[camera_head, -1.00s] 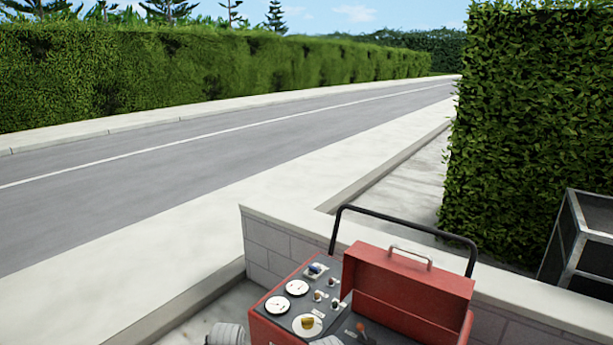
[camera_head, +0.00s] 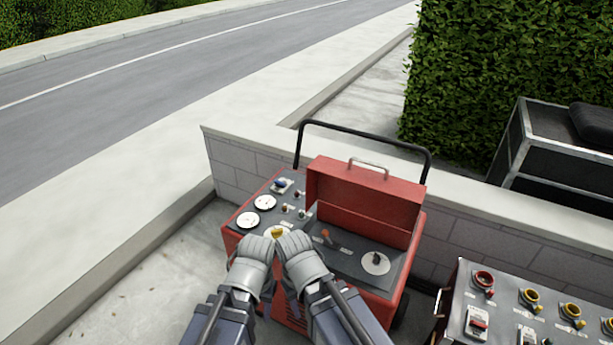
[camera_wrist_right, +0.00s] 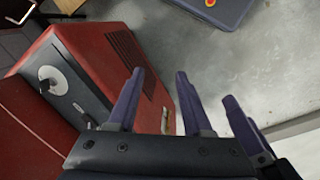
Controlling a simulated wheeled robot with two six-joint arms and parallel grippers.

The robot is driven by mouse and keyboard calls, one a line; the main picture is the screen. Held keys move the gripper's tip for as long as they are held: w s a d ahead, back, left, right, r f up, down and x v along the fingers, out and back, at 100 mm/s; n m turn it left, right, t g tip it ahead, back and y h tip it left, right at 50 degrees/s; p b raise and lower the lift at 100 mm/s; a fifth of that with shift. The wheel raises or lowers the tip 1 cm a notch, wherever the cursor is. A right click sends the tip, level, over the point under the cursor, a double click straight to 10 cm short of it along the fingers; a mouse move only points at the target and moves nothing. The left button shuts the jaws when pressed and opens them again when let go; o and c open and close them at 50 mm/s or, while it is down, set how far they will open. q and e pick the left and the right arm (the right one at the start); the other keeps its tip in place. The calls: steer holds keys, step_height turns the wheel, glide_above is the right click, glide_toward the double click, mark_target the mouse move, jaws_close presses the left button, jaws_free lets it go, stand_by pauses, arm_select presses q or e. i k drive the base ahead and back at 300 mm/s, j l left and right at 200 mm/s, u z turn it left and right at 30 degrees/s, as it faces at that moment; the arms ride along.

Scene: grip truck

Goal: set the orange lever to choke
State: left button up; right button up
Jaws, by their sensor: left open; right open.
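The orange lever (camera_head: 326,235) stands on the dark panel of a red machine (camera_head: 345,277), under its raised red lid (camera_head: 362,200). Its label is too small to read. My left gripper (camera_head: 262,243) and right gripper (camera_head: 294,241) are side by side at the machine's front edge, left of the lever, near a yellow knob (camera_head: 277,232). Both are open and appear empty. I cannot tell whether they touch the machine. In the right wrist view my gripper (camera_wrist_right: 185,88) has spread purple fingers over bare floor, beside the red machine (camera_wrist_right: 110,55).
A round-plated black knob (camera_head: 376,260) is right of the lever. White dials (camera_head: 265,202) are on the left panel. A black handlebar (camera_head: 365,133) and a low block wall (camera_head: 235,160) are behind. A grey control box (camera_head: 500,320) stands at the right. Pavement at left is clear.

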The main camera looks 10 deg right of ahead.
mark_target(324, 232)
steer(key=i+j, duration=0.1)
steer(key=j, duration=0.4)
steer(key=i+j+z, duration=0.1)
steer(key=j, duration=0.4)
steer(key=i+j, duration=0.1)
steer(key=j, duration=0.4)
